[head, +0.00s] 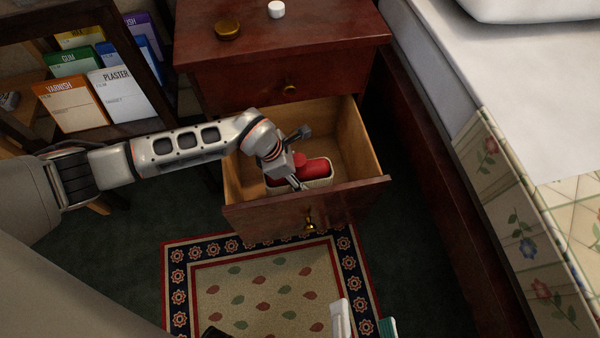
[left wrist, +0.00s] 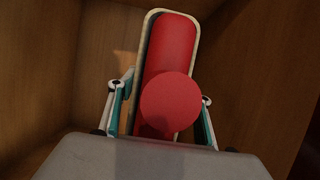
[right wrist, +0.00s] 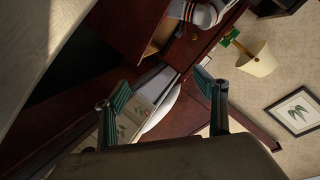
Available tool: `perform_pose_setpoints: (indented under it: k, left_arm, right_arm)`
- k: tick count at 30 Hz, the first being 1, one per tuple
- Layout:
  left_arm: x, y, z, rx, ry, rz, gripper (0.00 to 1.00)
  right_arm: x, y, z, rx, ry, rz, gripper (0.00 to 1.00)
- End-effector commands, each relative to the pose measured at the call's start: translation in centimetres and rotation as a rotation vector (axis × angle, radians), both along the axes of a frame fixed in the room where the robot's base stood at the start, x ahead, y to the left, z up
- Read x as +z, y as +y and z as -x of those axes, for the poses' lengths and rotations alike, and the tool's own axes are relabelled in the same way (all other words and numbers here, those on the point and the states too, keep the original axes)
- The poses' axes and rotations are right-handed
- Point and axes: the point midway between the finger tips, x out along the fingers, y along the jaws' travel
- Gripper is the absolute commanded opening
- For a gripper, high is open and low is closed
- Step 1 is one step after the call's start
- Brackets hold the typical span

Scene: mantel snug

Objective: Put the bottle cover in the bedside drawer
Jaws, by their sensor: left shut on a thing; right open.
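The bottle cover (head: 318,168), as I take it, is a red padded thing with a round red knob and a pale rim around it. It lies low inside the open bedside drawer (head: 355,140). The left wrist view shows the red body (left wrist: 172,45) lengthwise, its far end clear of the fingers. My left gripper (head: 299,160) reaches down into the drawer and is shut on the cover, one finger (left wrist: 118,105) on each side. Whether the cover touches the drawer floor is hard to tell. My right gripper (head: 363,322) is open and empty over the rug, away from the drawer.
The nightstand top (head: 320,25) holds a brass-coloured dish (head: 228,30) and a small white jar (head: 276,10). A bed (head: 545,90) stands at the right. A shelf with several labelled packets (head: 125,92) is at the left. A patterned rug (head: 260,275) lies below the drawer front.

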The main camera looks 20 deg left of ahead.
Motion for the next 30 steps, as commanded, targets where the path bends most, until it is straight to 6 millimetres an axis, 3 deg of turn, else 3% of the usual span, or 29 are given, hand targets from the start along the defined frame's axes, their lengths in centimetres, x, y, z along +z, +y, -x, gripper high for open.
perform_pose_setpoints:
  k: [9, 10, 12, 23, 30]
  left_arm:
    - [0.0, 0.0, -0.3, 0.000, -0.005, -0.001, 0.11]
    - [-0.1, 0.1, -0.2, 0.001, -0.003, -0.002, 0.52]
    - [-0.1, 0.1, -0.2, 0.000, -0.004, -0.002, 0.66]
    - [0.1, 0.0, -0.2, -0.001, -0.003, -0.001, 0.66]
    - [3.8, 1.1, -0.1, -0.001, -0.018, -0.003, 0.66]
  right_arm:
    - [0.2, -0.1, -0.1, -0.004, -0.005, -0.004, 0.71]
    - [0.2, -0.1, -0.1, -0.003, -0.005, -0.003, 0.71]
    - [0.2, -0.1, -0.1, -0.002, -0.004, -0.002, 0.71]
    - [0.1, -0.1, -0.1, 0.001, -0.003, 0.001, 0.71]
    - [0.7, -1.0, -0.5, 0.061, -0.050, 0.127, 0.71]
